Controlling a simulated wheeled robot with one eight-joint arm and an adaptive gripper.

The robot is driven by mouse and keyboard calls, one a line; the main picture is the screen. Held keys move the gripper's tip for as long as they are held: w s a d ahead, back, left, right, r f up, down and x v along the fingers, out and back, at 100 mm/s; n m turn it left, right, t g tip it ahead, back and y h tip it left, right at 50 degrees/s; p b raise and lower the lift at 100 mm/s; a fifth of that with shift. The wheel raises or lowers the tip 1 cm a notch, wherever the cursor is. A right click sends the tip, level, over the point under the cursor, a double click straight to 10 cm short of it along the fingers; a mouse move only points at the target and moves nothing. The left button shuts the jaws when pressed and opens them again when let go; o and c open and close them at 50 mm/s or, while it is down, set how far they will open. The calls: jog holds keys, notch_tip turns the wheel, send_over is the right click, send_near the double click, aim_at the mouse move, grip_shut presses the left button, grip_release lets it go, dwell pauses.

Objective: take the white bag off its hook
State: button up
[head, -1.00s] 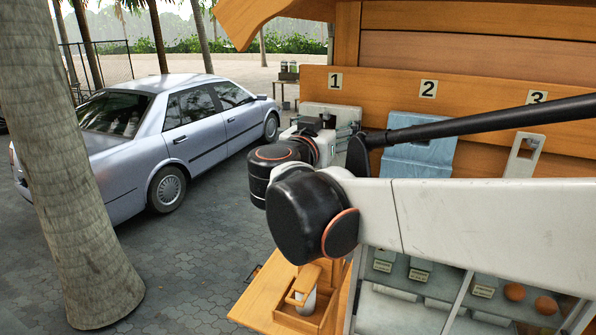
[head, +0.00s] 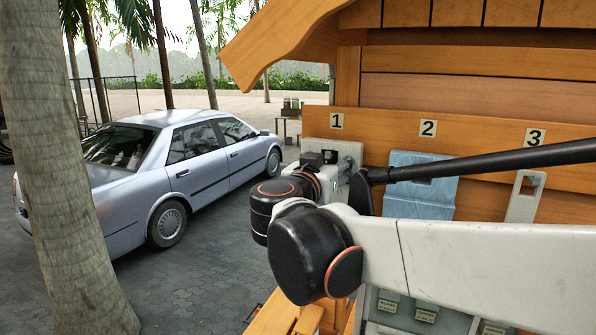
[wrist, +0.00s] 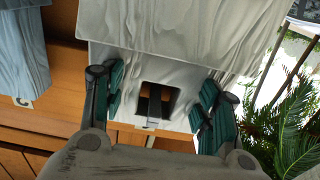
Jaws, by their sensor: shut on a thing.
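The white bag (wrist: 185,35) fills the upper middle of the wrist view, with a cut-out handle hole near its edge. My gripper (wrist: 163,103) has one teal-padded finger on each side of the hole and is shut on the bag. A dark piece shows through the hole; I cannot tell how the bag sits on its hook. In the head view the bag (head: 351,151) shows only in part under the number 1 sign, against the wooden board. My wrist and arm hide the rest of it and my fingertips.
A blue bag (head: 420,188) hangs under number 2, and another pale bag (head: 524,196) under number 3. The wooden stall wall (head: 480,90) stands behind.

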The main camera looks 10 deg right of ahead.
jog(key=shift+r, duration=0.4)
jog(key=b+v, duration=0.3)
jog(key=v, duration=1.5)
jog(key=shift+r, duration=0.15)
jog(key=shift+s+a, duration=0.1)
jog(key=v, duration=0.9)
jog(key=shift+s+a, duration=0.2)
jog(key=shift+s, duration=0.15)
dwell(1.0)
